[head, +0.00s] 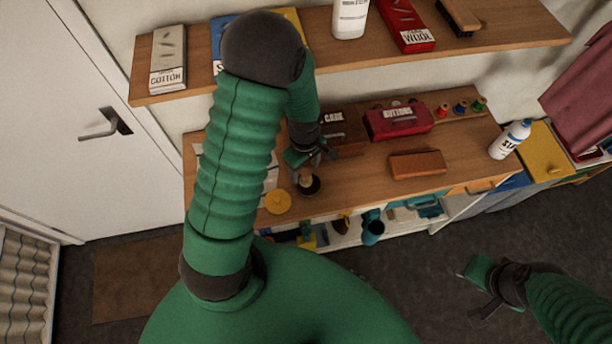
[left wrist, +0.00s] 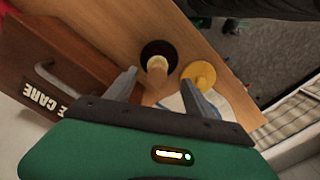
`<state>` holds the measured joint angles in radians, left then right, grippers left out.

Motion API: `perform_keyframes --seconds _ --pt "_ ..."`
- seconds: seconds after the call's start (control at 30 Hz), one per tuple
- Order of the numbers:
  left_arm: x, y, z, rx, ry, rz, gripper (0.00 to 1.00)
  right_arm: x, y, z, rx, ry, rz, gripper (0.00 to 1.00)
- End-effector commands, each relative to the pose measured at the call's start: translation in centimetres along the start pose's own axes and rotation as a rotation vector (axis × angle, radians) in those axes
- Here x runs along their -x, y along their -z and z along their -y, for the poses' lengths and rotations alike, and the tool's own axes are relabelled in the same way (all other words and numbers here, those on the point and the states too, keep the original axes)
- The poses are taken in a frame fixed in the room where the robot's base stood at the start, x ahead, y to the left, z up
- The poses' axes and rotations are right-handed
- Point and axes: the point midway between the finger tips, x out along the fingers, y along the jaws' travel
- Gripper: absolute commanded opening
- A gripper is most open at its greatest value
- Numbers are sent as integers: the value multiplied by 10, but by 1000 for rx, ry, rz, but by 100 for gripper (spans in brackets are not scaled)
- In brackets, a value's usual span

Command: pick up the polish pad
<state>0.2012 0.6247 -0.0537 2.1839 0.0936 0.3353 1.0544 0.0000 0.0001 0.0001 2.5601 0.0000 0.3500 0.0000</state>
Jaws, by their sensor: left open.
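The polish pad (head: 311,186) appears to be the dark round disc with an upright wooden handle, standing near the front edge of the worktop. In the left wrist view its dark disc (left wrist: 152,48) lies just beyond my fingertips. The pale handle rises toward the gap between them. My left gripper (head: 312,158) is open above the pad, with its fingers (left wrist: 158,88) on either side of the handle and not closed on it. My right gripper (head: 478,288) is at the lower right over the floor, away from the worktop, with its fingers apart and nothing between them.
A yellow round item (head: 278,201) sits close beside the pad; it also shows in the left wrist view (left wrist: 199,74). A brown CARE box (left wrist: 62,70) stands behind. A red buttons box (head: 398,122) and brown block (head: 417,164) are to the right. An upper shelf (head: 480,38) overhangs.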

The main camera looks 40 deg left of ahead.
Motion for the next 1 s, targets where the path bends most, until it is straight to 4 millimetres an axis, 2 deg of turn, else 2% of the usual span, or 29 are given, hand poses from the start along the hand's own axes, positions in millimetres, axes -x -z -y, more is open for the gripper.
perform_keyframes --seconds 0.27,0.43,0.7,1.0 --pt "-30 3 -2 1 2 2 62 12 3 0 0 0 0 36" --pt "-58 4 -5 -1 1 2 62 18 4 0 0 0 0 36" --pt "-67 4 -5 0 2 2 62 17 4 0 0 0 0 36" --pt "-68 2 -3 -1 6 5 23 16 4 0 0 0 0 36"
